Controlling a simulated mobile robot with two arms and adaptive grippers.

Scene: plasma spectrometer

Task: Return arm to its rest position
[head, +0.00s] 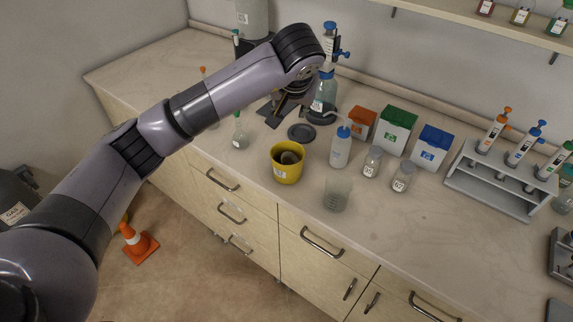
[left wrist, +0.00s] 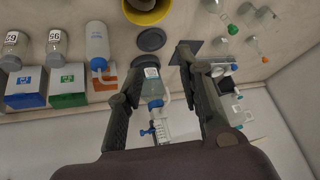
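My left arm reaches in from the left over the bench. My left gripper (head: 284,110) hangs above the back part of the counter, and its fingers (left wrist: 162,62) are spread apart with nothing seen held. A clear dispenser bottle with blue fittings (head: 323,98) stands just right of the gripper in the head view. In the left wrist view that bottle (left wrist: 153,88) shows between the fingers, seemingly beyond them. My forearm hides part of the counter. My right gripper is in neither view.
A dark round lid (head: 301,132), yellow pot (head: 287,170), white wash bottle (head: 341,150), beaker (head: 337,195) and small jars (head: 372,162) stand near the gripper. Boxes (head: 396,130) and a pipette rack (head: 500,185) are farther right. The front right counter is mostly bare.

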